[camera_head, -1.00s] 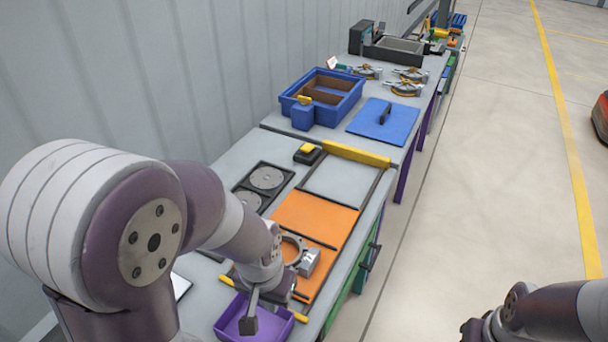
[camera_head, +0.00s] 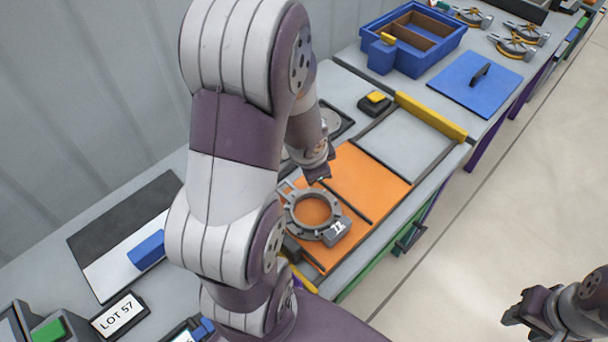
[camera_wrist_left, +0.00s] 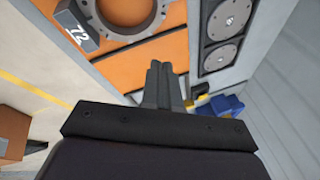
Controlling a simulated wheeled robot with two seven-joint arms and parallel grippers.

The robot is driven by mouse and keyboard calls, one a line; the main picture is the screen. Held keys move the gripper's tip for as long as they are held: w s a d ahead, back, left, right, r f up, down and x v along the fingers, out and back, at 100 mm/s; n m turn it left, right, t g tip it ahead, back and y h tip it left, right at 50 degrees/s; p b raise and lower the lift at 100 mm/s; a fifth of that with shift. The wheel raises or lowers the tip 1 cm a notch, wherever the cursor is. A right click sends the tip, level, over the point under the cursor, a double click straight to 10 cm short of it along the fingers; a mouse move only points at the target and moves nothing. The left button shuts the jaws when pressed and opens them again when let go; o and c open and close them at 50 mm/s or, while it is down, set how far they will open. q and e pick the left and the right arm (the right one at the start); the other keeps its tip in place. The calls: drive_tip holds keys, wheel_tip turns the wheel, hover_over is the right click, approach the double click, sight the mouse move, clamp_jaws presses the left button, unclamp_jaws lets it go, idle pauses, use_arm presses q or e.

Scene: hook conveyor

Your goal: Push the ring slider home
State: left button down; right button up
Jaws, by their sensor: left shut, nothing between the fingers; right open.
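The ring slider, a grey ring (camera_head: 290,212) with a block marked 72 (camera_head: 336,232), lies flat on the nearer orange panel (camera_head: 311,246). My right gripper (camera_head: 513,308) is open and empty over the floor at lower right.
A grey panel (camera_head: 408,140) with a yellow bar (camera_head: 430,116) lies beyond the orange panels. A black tray with grey discs (camera_wrist_left: 203,50) is beside them. A yellow-topped button box (camera_head: 374,102) and blue bin (camera_head: 452,42) stand farther back. A LOT 57 sign (camera_head: 118,316) is at lower left.

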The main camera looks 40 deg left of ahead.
sight(302, 181)
use_arm(q)
drive_tip(key=a+f+m+t+h, duration=0.1)
drive_tip(key=a+f+m, duration=0.1)
drive_tip(key=a+m, duration=0.1)
drive_tip(key=s+a+f+m+t+h, duration=0.1)
drive_tip(key=a+f+m+t, duration=0.1)
drive_tip(key=m, duration=0.3)
drive_tip(key=s+a+f+m+t+b, duration=0.1)
drive_tip(key=a+f+m, duration=0.2)
drive_tip(key=a+m, duration=0.1)
drive_tip(key=shift+s+a+f+t+h, duration=0.2)
drive_tip(key=shift+f+t+h, duration=0.2)
drive_tip(key=shift+s+d+r+m, duration=0.1)
drive_tip(key=shift+s+d+m, duration=0.1)
drive_tip(key=shift+m, duration=0.2)
drive_tip(key=shift+w+d, duration=0.2)
drive_tip(key=shift+d, duration=0.05)
drive_tip(key=shift+w+a+f, duration=0.1)
drive_tip(key=shift+w+f, duration=0.15)
drive_tip(key=x, duration=0.9)
drive_tip(key=shift+w+f, duration=0.1)
drive_tip(key=shift+w, duration=0.05)
use_arm(e)
drive_tip(key=shift+s+a+f, duration=0.15)
drive_tip(key=shift+a+f, duration=0.05)
drive_tip(key=shift+f, duration=0.3)
use_arm(q)
drive_tip(key=shift+w, duration=0.1)
